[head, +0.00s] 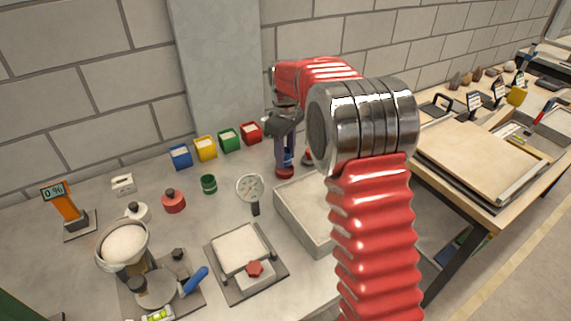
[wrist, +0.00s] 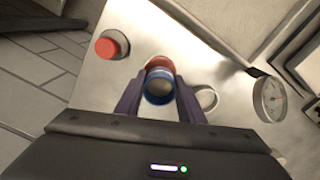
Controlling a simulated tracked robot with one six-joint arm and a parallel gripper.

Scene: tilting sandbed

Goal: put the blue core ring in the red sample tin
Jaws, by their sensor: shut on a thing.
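My gripper (head: 286,153) hangs down over the bench in the head view. Its two purple fingers (wrist: 159,92) are shut on the blue core ring (wrist: 159,88), one on each side. The ring also shows as a small blue patch between the fingers in the head view (head: 288,159). The red sample tin (head: 285,173) stands on the bench right under the fingertips. In the wrist view the tin (wrist: 159,63) shows behind the ring, partly hidden by it. I cannot tell whether the ring touches the tin or is just above it.
A dial gauge (head: 250,187) stands left of the tin, and a shallow pale tray (head: 305,212) in front, right. Blue (head: 180,157), yellow (head: 205,148), green (head: 229,140) and red (head: 251,132) bins line the wall. A red-topped thing (wrist: 112,45) stands near the tin.

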